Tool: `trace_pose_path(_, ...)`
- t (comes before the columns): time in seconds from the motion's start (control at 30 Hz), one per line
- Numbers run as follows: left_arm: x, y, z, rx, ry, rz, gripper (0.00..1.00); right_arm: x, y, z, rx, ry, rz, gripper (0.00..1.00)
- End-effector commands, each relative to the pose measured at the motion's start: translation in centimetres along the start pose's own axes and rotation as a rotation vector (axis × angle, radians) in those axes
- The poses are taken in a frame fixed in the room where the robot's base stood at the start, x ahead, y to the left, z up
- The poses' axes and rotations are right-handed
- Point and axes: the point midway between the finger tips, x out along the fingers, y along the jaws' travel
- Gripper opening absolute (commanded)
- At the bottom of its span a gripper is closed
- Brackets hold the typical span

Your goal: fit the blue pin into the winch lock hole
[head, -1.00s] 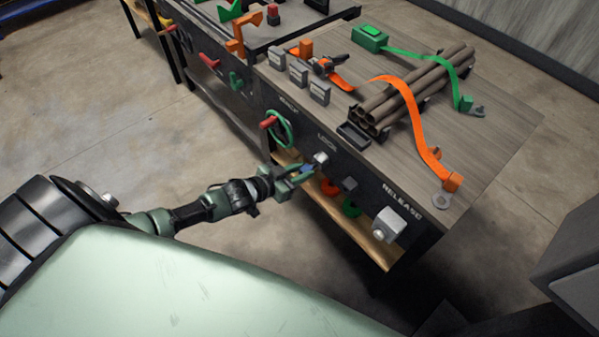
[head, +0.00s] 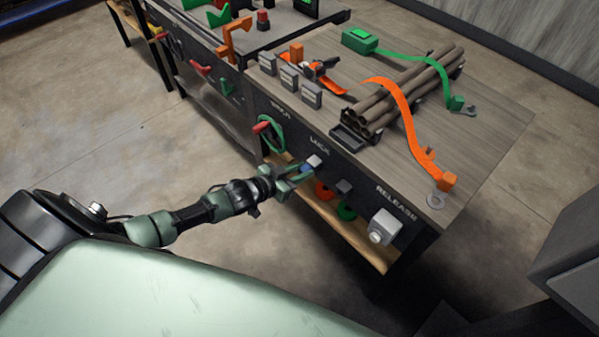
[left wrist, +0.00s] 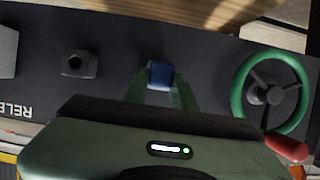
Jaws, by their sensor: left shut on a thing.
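My left gripper (head: 292,180) is shut on the blue pin (head: 306,169), in front of the dark winch panel. The left wrist view shows the pin (left wrist: 160,74) between the fingertips, its end toward the panel. In the head view the pin's end is close against the pale lock block (head: 314,160) under the LOCK label. The lock hole is hidden, and I cannot tell whether the pin's tip is inside it. My right gripper is not in view.
A green handwheel with a red knob (head: 262,127) is left of the lock block. A grey socket (head: 344,187) and pale release block (head: 383,226) are to its right. Pipes (head: 405,95) and an orange strap (head: 405,105) lie on the bench. Orange and green rings are below.

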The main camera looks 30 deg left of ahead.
Motion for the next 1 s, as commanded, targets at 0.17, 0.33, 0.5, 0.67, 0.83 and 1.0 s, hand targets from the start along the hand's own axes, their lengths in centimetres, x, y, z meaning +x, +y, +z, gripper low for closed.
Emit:
trace_pose_path(0.17, 0.0, 0.0, 0.0, 0.0, 0.001, 0.0, 0.52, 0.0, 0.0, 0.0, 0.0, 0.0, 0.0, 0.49)
trace_pose_path(0.33, 0.0, 0.0, 0.0, 0.0, 0.0, 0.0, 0.52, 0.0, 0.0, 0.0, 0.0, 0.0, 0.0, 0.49)
trace_pose_path(0.5, -0.6, 0.0, 0.0, -0.001, -0.001, 0.0, 0.52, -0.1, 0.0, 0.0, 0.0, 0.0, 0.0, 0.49)
trace_pose_path(0.67, -3.2, 0.0, 0.0, 0.0, -0.003, 0.001, 0.52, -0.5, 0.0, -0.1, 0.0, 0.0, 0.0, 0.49)
trace_pose_path(0.83, -6.0, 0.0, 0.1, -0.001, -0.003, 0.0, 0.52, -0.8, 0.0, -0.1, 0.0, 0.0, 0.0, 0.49)
trace_pose_path(1.0, -7.5, 0.0, 0.0, 0.0, -0.001, 0.0, 0.52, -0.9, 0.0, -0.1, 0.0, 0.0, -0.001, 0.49)
